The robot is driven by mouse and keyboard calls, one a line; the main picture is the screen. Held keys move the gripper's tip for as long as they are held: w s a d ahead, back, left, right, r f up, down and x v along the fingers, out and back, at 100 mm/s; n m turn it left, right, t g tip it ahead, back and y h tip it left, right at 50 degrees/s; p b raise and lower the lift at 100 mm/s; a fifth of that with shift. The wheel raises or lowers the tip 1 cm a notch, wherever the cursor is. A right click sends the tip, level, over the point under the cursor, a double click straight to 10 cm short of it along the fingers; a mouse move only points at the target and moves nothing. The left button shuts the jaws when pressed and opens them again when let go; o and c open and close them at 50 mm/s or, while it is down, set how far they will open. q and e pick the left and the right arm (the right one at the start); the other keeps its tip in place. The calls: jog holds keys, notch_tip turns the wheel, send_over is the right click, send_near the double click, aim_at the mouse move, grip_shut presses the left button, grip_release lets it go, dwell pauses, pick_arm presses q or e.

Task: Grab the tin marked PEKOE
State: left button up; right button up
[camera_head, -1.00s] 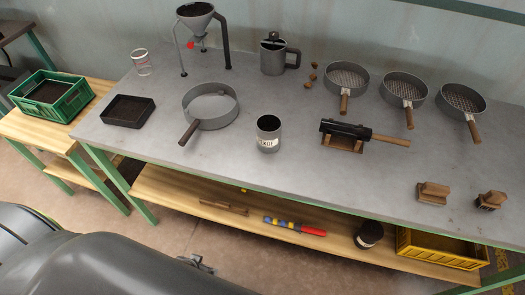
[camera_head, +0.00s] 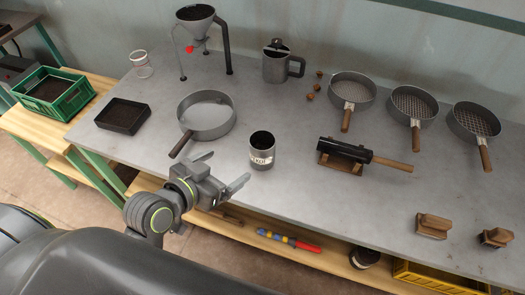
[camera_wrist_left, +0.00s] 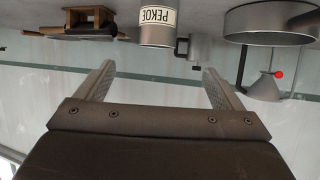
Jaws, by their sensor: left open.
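The tin marked PEKOE (camera_head: 262,155) is a grey, open-topped can with a white label, standing upright on the grey table near its front edge. It holds something dark. In the left wrist view the scene is upside down; the tin (camera_wrist_left: 156,36) shows at the top, its PEKOE label readable. My left gripper (camera_head: 230,166) is open and empty, left of the tin and a little nearer the front, apart from it. Its fingers also show in the left wrist view (camera_wrist_left: 159,69), spread apart with the tin beyond them. My right gripper is not in view.
A sieve ring (camera_head: 207,135) with a wooden handle lies left of the tin. A black cylinder on a wooden cradle (camera_head: 342,162) stands to its right. A grey jug (camera_head: 273,67) and a funnel stand (camera_head: 228,55) are behind. The tabletop around the tin is clear.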

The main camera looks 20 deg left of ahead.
pick_arm(q)
jog(key=p, duration=0.1)
send_near(269, 137)
jog(key=w, duration=0.2)
jog(key=shift+s+d+f+p+x, duration=0.1)
jog(key=shift+f+p+x, duration=0.1)
jog(key=shift+x, duration=0.9)
jog(key=shift+s+d+f+p+x, duration=0.1)
jog(key=shift+f+p+x, duration=0.1)
jog(key=shift+x, duration=0.85)
jog(key=shift+s+f+p+x, duration=0.1)
jog(key=shift+p+x, duration=0.1)
jog(key=shift+x, duration=0.9)
jog(key=c, duration=1.1)
jog(key=shift+r, duration=0.15)
